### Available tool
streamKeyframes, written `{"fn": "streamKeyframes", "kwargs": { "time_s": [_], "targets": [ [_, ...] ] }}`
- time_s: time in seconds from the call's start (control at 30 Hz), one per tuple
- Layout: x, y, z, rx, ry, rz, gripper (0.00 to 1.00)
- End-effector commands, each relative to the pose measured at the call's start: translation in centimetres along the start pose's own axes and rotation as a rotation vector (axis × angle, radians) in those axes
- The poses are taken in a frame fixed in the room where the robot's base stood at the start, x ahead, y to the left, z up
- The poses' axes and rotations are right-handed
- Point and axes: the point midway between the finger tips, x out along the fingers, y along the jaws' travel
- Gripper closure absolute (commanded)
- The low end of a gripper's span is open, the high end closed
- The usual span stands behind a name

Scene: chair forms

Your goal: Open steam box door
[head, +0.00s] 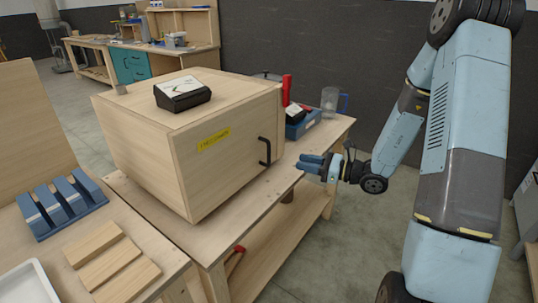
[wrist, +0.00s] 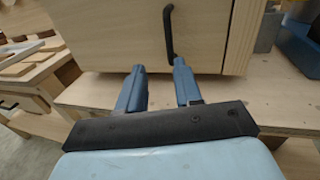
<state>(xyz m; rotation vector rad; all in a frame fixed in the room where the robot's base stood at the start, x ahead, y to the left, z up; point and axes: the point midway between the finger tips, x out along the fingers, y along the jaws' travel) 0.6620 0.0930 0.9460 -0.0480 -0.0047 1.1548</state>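The steam box (head: 150,150) is a large pale wooden box on a workbench. Its door (head: 228,165) faces the front right, carries a yellow label and looks closed. A black bar handle (head: 265,152) is fixed upright near the door's right edge. My gripper (head: 308,163) is to the right of the handle and apart from it, with blue fingers pointing toward the box. In the wrist view my gripper (wrist: 158,75) has its two fingers spread with nothing between them. The handle (wrist: 169,35) is there above and beyond the fingertips, in front of the door (wrist: 115,35).
A black and white device (head: 182,97) lies on the box top. A blue tray (head: 302,124) and a clear mug (head: 330,102) stand behind the box. A blue slotted rack (head: 62,205) and wooden slats (head: 112,262) lie on the left bench. Floor is clear before the workbench (head: 290,195).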

Motion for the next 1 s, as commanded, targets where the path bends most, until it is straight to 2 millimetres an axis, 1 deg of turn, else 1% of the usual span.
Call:
{"fn": "streamKeyframes", "kwargs": {
  "time_s": [0.03,0.17,0.27,0.33,0.8,1.0],
  "targets": [
    [-0.1,-0.4,-0.5,0.019,-0.009,-0.02,0.66],
    [-0.1,-0.9,-1.0,0.041,-0.02,-0.047,0.66],
    [0.5,-1.0,-1.0,0.043,-0.022,-0.05,0.66],
    [1.3,-1.0,-1.0,0.042,-0.021,-0.048,0.66],
    [9.3,-1.4,-0.9,0.042,-0.02,-0.047,0.66],
    [12.0,-1.6,-0.8,0.041,-0.021,-0.048,0.66]
  ]
}}
